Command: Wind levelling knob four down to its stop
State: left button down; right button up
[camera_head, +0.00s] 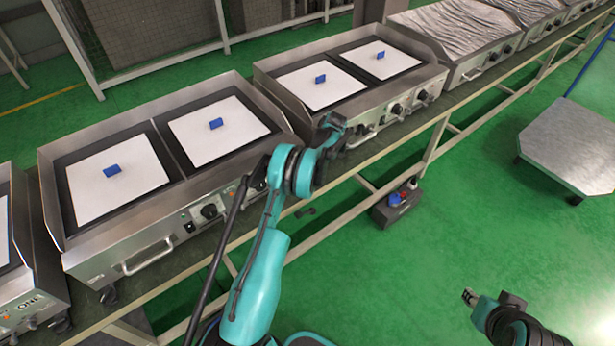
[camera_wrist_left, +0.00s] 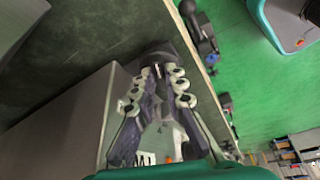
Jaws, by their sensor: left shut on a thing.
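My left gripper (camera_wrist_left: 158,72) is shut on a dark knob (camera_wrist_left: 156,50) in the left wrist view. The knob sits beside the metal side of a unit (camera_wrist_left: 75,115), close to the edge of the bench. The fingers cover part of it, and its height and any stop cannot be made out. In the head view my left arm reaches to the front of the griddle row, and the held knob is hidden there. My right gripper (camera_head: 470,297) hangs over the floor at the lower right, away from the griddles; its jaw state is unclear.
Two-plate griddles (camera_head: 150,232) with white sheets and blue blocks stand in a row on the bench. A dark box (camera_head: 397,207) with a red button sits below. A metal-topped cart (camera_head: 570,140) stands at right. Green floor is clear between.

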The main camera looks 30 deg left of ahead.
pick_arm(q)
jog(key=shift+a+n, duration=0.1)
jog(key=shift+n, duration=0.5)
jog(key=c, duration=1.6)
grip_release()
jog(key=shift+o, duration=0.2)
jog(key=v, duration=1.2)
jog(key=shift+w+a, duration=0.15)
jog(key=shift+a, duration=0.05)
